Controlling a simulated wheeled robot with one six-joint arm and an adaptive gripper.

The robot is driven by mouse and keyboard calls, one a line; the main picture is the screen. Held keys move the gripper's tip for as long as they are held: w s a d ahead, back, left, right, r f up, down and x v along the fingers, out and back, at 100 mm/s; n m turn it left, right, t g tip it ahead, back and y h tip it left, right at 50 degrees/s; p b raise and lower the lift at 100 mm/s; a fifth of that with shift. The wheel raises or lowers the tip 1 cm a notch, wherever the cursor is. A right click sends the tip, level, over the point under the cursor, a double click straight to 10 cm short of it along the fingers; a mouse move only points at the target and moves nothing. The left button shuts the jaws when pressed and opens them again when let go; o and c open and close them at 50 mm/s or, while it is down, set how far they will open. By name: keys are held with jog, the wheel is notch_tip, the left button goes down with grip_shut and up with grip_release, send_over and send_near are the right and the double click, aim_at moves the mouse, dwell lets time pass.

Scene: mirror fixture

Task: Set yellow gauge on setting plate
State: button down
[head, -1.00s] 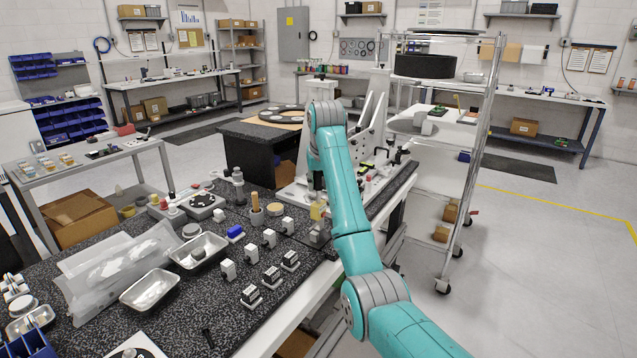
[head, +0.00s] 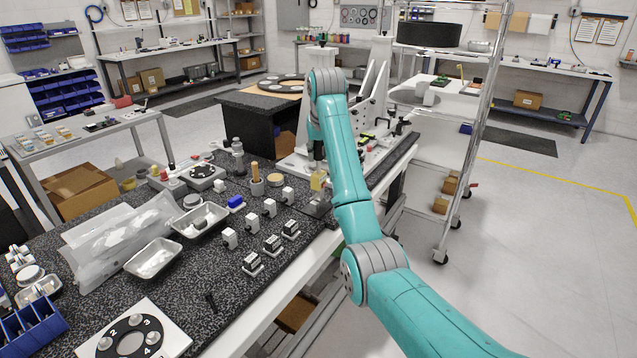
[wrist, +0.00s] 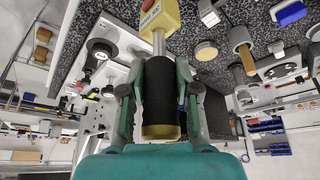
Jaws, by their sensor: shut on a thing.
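The yellow gauge (wrist: 160,18) has a small display, a red part and a black cylindrical grip (wrist: 158,90) with a brass-coloured end. My gripper (wrist: 158,95) is shut around the black grip, one finger on each side. In the head view the yellow gauge (head: 318,182) shows small beside my arm, over the right part of the dark speckled bench; most of my gripper is hidden there. A flat grey plate (head: 317,207) lies just below it and may be the setting plate. I cannot tell whether the gauge touches it.
White blocks (head: 270,207), a blue block (head: 236,202) and a cup with a wooden handle (head: 256,184) stand left of the gauge. Metal trays (head: 153,259) and a numbered plate (head: 175,338) lie nearer. The white fixture (head: 378,95) stands behind; a wheeled rack (head: 475,130) is at right.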

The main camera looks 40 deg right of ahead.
aim_at(319, 160)
jog(key=shift+f, duration=1.55)
jog(key=c, duration=0.8)
grip_release()
jog(key=shift+o, duration=0.2)
notch_tip(319, 160, up, 10)
jog(key=shift+r, duration=0.1)
